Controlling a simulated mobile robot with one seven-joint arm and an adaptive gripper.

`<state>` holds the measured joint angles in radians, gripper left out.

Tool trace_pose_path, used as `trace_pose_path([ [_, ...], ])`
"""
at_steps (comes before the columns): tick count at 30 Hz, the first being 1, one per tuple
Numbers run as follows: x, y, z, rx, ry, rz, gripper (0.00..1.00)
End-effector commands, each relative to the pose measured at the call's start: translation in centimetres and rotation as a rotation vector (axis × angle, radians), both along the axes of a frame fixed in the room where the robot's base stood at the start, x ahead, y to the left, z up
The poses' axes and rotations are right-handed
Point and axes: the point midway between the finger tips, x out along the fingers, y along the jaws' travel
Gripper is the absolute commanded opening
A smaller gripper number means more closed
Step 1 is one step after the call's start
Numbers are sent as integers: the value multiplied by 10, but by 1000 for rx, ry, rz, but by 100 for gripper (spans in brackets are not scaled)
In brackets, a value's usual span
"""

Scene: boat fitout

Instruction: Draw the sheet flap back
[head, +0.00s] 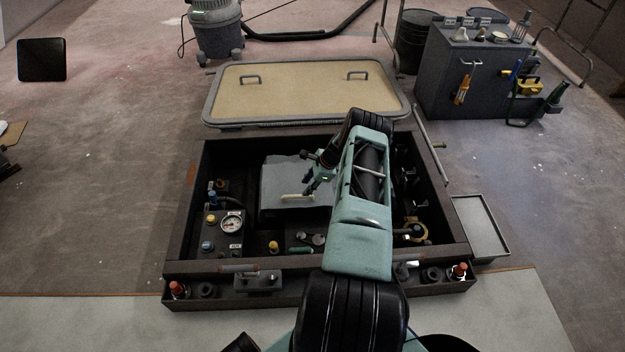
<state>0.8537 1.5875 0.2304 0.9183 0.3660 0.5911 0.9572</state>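A grey sheet (285,180) lies over something boxy inside the dark open bay, left of my arm. Its front face hangs in shadow, and its right part is hidden behind my arm. My gripper (312,188) is at the right front of the sheet, pointing down and left. The fingers are small and dark here, so I cannot tell whether they are open, shut or touching the sheet.
The bay's dark rim (190,210) surrounds the sheet. A gauge panel (229,222) stands at the left inside, with valves and fittings along the front. A tan hatch lid (305,90) lies behind. A grey cabinet (460,80) stands back right, an empty tray (482,228) at right.

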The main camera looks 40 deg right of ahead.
Motion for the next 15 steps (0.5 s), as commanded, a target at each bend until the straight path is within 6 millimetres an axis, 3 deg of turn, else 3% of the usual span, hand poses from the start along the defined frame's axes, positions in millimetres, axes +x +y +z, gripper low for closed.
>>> trace_pose_path([
  [7, -12, -8, 31, -1, 1, 0, 30],
  [15, -17, -10, 42, 0, 0, 0, 30],
])
